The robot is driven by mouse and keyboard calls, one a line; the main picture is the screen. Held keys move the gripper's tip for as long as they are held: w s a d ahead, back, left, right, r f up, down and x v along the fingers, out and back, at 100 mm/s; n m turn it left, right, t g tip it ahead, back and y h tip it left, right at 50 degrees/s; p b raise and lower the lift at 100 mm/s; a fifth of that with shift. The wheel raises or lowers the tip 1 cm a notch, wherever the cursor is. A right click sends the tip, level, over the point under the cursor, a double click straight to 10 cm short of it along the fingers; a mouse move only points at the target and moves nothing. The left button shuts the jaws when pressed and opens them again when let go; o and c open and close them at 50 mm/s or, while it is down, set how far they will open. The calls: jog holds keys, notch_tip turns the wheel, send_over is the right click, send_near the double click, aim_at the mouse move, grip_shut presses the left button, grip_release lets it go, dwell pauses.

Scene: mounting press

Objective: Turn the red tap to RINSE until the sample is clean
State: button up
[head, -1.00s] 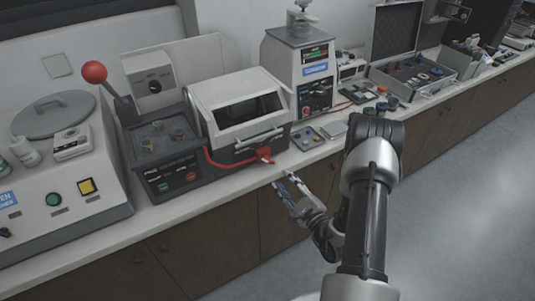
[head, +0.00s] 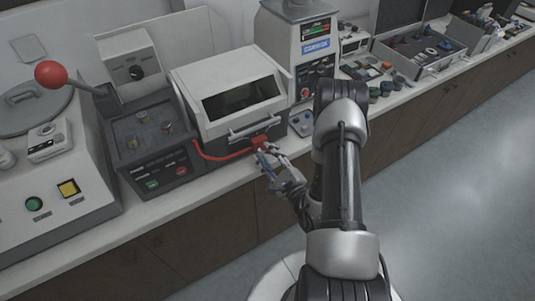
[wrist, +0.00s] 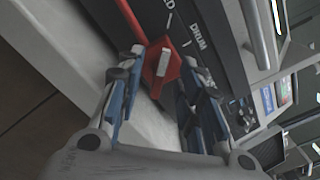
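The red tap (head: 260,142) is on the lower front of the white-lidded machine (head: 225,97), with a red tube or arm running left from it. In the wrist view the red tap (wrist: 160,68) lies between and just beyond my fingertips, with a pale rectangular patch on it. Beside it are a "DRUM" label and another label, partly hidden, ending in "D". My gripper (head: 265,160) is open, its fingers on either side of the tap with gaps showing; I see no clear contact. The gripper also fills the wrist view (wrist: 160,85). No RINSE label or sample is identifiable; the machine's window is dark.
A silver bar handle (head: 256,126) crosses the machine's front just above the tap. A red-knobbed lever (head: 51,74) stands at the left. A grey instrument (head: 305,50) stands to the right. The floor (head: 440,200) in front of the counter is clear.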

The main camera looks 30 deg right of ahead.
grip_shut()
dwell(0.3)
jog(key=shift+r+m, duration=0.1)
jog(key=shift+m, duration=0.2)
jog(key=m, duration=0.3)
jog(key=shift+d+r+p, duration=0.1)
jog(key=shift+p, duration=0.2)
jog(key=m, duration=0.5)
jog(key=shift+p, duration=0.4)
jog(key=shift+w+d+m+p, duration=0.1)
jog(key=shift+m+p, duration=0.25)
jog(key=shift+m, duration=1.9)
jog(key=shift+d+m+p, duration=0.1)
jog(key=shift+m+p, duration=0.2)
jog(key=shift+m, duration=1.95)
